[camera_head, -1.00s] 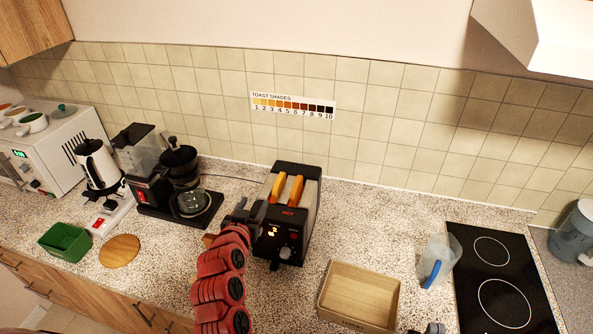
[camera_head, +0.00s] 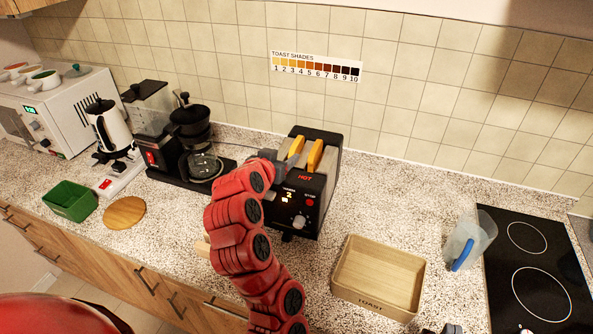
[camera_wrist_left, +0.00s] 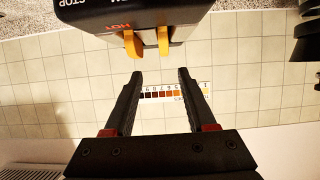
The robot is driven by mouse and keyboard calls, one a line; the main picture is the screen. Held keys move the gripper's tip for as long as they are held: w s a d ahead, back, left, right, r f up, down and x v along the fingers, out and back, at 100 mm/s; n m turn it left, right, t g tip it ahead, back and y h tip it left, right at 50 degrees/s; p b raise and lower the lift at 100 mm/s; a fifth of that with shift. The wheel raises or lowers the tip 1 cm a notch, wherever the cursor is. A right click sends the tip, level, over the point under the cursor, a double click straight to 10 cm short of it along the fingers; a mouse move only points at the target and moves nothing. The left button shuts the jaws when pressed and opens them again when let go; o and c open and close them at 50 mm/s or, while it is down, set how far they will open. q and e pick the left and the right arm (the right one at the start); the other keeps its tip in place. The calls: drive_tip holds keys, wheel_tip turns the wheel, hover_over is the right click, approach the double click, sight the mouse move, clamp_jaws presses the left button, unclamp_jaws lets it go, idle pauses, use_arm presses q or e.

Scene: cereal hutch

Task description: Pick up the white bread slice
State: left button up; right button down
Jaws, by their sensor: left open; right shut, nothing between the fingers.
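Two yellow-orange bread slices stand upright in the slots of the black and grey toaster (camera_head: 318,185): a left slice (camera_head: 297,146) and a right slice (camera_head: 315,154). I see no clearly white slice. My left gripper (camera_head: 282,158) is open at the toaster's left side, near the left slice. In the left wrist view the open fingers (camera_wrist_left: 160,75) point toward both slices, with nothing between them. A pale piece (camera_head: 203,246) shows partly behind my left arm; I cannot tell what it is. Only a dark bit of my right gripper (camera_head: 452,329) shows at the bottom edge.
A wooden box marked TOAST (camera_head: 378,275) stands right of the toaster, then a clear jug (camera_head: 467,243) and a black cooktop (camera_head: 530,265). A coffee machine (camera_head: 185,140), a kettle (camera_head: 108,125), a green bin (camera_head: 70,200) and a round board (camera_head: 124,212) are left.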

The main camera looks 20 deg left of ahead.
sight(293, 148)
use_arm(q)
drive_tip(key=p+x, duration=0.3)
drive_tip(key=x, duration=0.2)
drive_tip(key=shift+w, duration=0.2)
drive_tip(key=shift+p+x, duration=0.35)
drive_tip(key=shift+x, duration=0.6)
drive_tip(key=shift+w+a+f+p, duration=0.15)
drive_tip(key=shift+w+f+p, duration=0.2)
drive_tip(key=shift+w+p, duration=0.3)
drive_tip(key=p+x, duration=0.2)
drive_tip(key=shift+w+a+f, duration=0.15)
drive_tip(key=shift+a+f, duration=0.05)
drive_tip(key=shift+f, duration=0.1)
drive_tip(key=shift+w+d+f, duration=0.1)
drive_tip(key=shift+w+f, duration=0.2)
drive_tip(key=shift+w, duration=0.25)
drive_tip(key=shift+c, duration=0.3)
clamp_jaws()
